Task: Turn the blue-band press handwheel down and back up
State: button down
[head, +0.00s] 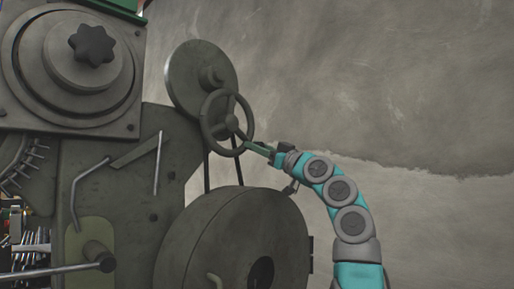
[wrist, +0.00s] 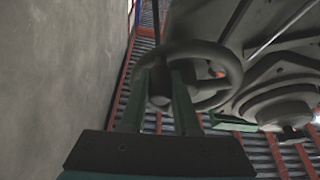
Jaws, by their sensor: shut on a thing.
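The handwheel (head: 228,122) is a dark grey spoked ring on the right side of the press, in front of a round disc. No blue band shows on this press in either view; a green edge shows at its top. My gripper (head: 250,147) reaches in from the right and is shut on the lower right rim of the handwheel. In the wrist view, my gripper's two green fingers (wrist: 158,95) stand on either side of the wheel's rim and hub area, and the handwheel (wrist: 222,70) extends to the right of them. The exact contact is partly hidden by the fingers.
The press body (head: 130,165) fills the left, with a large round drum (head: 235,245) below the handwheel. A star knob (head: 92,44) and several levers are at the left. A concrete wall (head: 400,80) stands behind; the space to the right of my arm is clear.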

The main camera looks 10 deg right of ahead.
aim_at(240, 146)
jog(key=shift+f, duration=0.1)
jog(key=m+b, duration=0.1)
jog(key=f+m+b, duration=0.1)
jog(key=b, duration=0.1)
jog(key=shift+s+a+t+h, duration=0.3)
jog(key=shift+a+t+h, duration=0.1)
jog(key=shift+s+a+m+b, duration=0.2)
jog(key=shift+m+b, duration=0.4)
jog(key=shift+b, duration=0.35)
jog(key=shift+s+a+f+m+t+h+b, duration=0.15)
jog(key=shift+a+m+t+h+b, duration=0.2)
jog(key=shift+m+b, duration=0.35)
jog(key=shift+s+a+f+m+t+h+b, duration=0.1)
jog(key=shift+m+t+h+b, duration=0.05)
jog(key=shift+m+h+b, duration=0.4)
jog(key=shift+s+a+m+b, duration=0.1)
jog(key=shift+a+m+b, duration=0.05)
jog(key=shift+m+b, duration=0.15)
jog(key=shift+s+m+b, duration=0.1)
jog(key=shift+m+b, duration=0.15)
jog(key=shift+b, duration=0.2)
